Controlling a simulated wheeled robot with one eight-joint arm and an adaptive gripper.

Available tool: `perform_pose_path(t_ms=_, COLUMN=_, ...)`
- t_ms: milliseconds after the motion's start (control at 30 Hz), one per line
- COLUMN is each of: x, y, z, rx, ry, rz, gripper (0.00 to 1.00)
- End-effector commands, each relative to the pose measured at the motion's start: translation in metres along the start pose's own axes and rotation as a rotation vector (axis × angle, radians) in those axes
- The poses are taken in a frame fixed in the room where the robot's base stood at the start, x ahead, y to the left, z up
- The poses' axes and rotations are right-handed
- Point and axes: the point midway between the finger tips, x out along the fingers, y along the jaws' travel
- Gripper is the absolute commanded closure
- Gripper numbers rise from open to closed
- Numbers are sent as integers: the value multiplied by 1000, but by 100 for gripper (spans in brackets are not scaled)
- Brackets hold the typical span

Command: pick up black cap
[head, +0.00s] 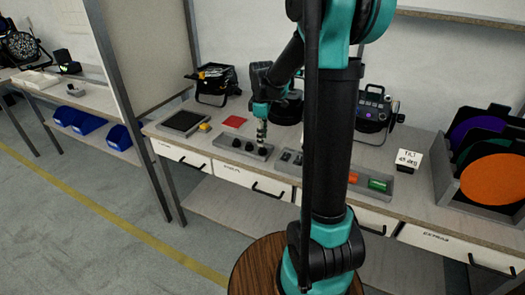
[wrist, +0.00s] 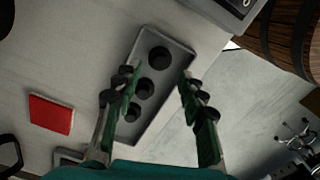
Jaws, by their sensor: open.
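Several black caps lie in a grey tray (head: 222,146) on the workbench; in the head view a black cap (head: 236,142) sits at its left end. In the wrist view the tray (wrist: 180,50) holds a far cap (wrist: 159,57), a middle cap (wrist: 145,89) and a near cap (wrist: 132,112) in a row. My gripper (wrist: 160,74) is open and empty, its fingers spread either side of the row. In the head view my gripper (head: 261,138) hangs over the right part of the tray. Its height above the caps is hard to tell.
A red square (head: 234,121) and a yellow block (head: 205,127) lie left of and behind the tray. A second tray (head: 291,157) with small parts is close on the right. Lamps (head: 212,84) stand at the back. The bench front edge is near the tray.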

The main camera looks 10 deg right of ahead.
Motion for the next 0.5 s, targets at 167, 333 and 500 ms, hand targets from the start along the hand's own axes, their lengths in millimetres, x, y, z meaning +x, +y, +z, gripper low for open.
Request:
perform_pose_path(t_ms=167, x=23, y=0, z=1, rx=0, ry=0, rz=0, gripper=59)
perform_pose_path(t_ms=333, x=44, y=1, z=1, rx=0, ry=0, rz=0, gripper=59)
perform_pose_path(t_ms=500, x=50, y=0, z=1, rx=0, ry=0, rz=0, gripper=59)
